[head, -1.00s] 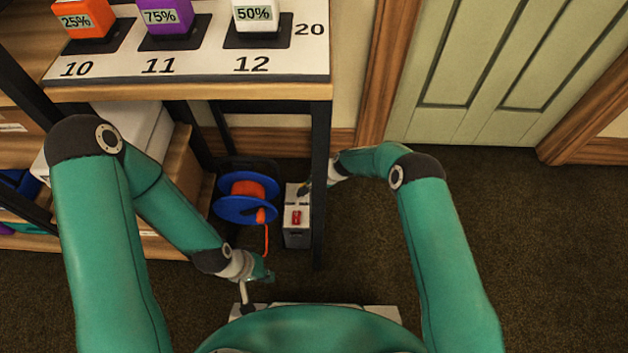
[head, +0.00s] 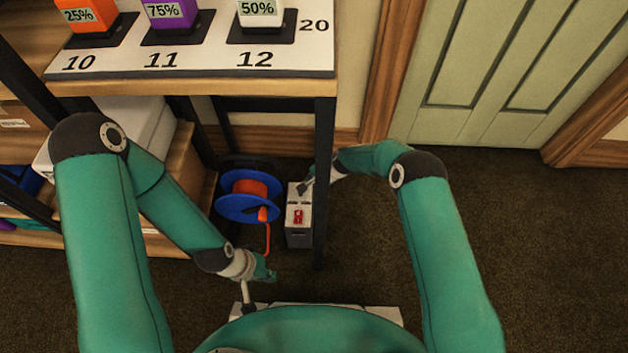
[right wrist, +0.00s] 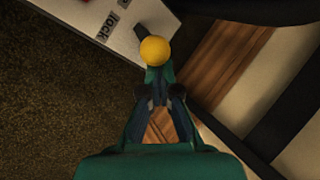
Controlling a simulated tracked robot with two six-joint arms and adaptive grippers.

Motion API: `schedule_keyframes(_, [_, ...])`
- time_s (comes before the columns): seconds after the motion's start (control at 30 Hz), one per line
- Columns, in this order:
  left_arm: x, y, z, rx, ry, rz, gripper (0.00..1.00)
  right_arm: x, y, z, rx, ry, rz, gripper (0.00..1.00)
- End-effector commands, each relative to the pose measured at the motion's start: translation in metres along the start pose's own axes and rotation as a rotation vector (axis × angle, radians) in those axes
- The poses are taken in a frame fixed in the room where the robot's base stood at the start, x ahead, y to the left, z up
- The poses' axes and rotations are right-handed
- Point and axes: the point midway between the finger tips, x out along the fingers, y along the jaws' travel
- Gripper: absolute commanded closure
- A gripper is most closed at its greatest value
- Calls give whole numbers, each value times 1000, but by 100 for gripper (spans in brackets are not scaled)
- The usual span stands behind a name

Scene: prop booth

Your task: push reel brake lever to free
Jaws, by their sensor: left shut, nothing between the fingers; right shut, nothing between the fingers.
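The reel brake is a grey box (head: 299,236) on the floor beside the blue reel (head: 249,207), which holds orange line. A red mark shows on the box top. In the right wrist view the lever's yellow round knob (right wrist: 154,50) sits near the box face (right wrist: 95,22), which carries the word "lock". My right gripper (right wrist: 157,76) is shut and empty, its tips right at the knob; I cannot tell whether they touch it. In the head view the table leg partly hides that arm's end. My left gripper (head: 268,276) is shut and empty, low in front of the reel.
A dark table leg (head: 324,190) stands just right of the box. The white-topped shelf (head: 200,68) with numbered blocks is above. Shelves with boxes (head: 150,130) fill the left. Open carpet (head: 540,230) lies to the right, before a green door (head: 490,80).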

Motion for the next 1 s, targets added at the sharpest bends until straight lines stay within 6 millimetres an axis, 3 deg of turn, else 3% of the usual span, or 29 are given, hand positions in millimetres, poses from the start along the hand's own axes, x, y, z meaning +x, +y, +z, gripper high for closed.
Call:
schedule_keyframes(0.3, [11,-4,0,0,0,0,100,4,-13,14,-2,-3,2,100])
schedule_keyframes(1.0, [0,0,0,0,0,0,100,-12,-21,16,0,-2,2,100])
